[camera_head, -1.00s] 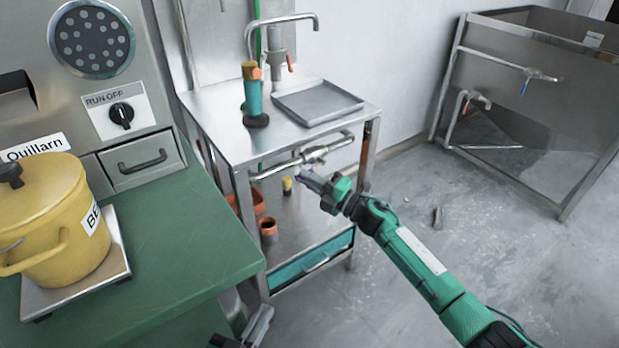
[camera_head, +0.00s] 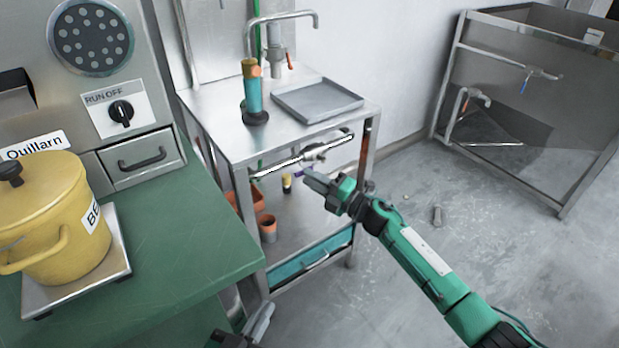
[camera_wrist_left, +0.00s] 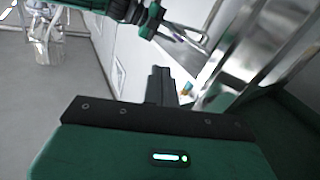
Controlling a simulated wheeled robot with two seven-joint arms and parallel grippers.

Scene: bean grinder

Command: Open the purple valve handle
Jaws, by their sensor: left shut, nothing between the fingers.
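A steel pipe (camera_head: 274,169) with a valve body (camera_head: 314,152) runs along the front of the steel sink stand in the head view. A small purple piece (camera_head: 299,173), likely the valve handle, shows just below the pipe, mostly hidden. A purple spot (camera_wrist_left: 178,38) also shows in the left wrist view. My right gripper (camera_head: 309,175) is beside the purple piece, its fingertips pointing toward the pipe; whether they grip anything cannot be told. My left gripper (camera_head: 266,311) is shut and empty at the bottom of the head view, well below the valve; its fingers (camera_wrist_left: 161,86) show in the wrist view.
The steel stand (camera_head: 222,140) carries a grey tray (camera_head: 317,100) and a teal grinder (camera_head: 252,95). Orange pots (camera_head: 267,228) stand on its lower shelf. A green counter (camera_head: 185,235) with a yellow pot (camera_head: 50,215) is at left. The floor at right is mostly clear.

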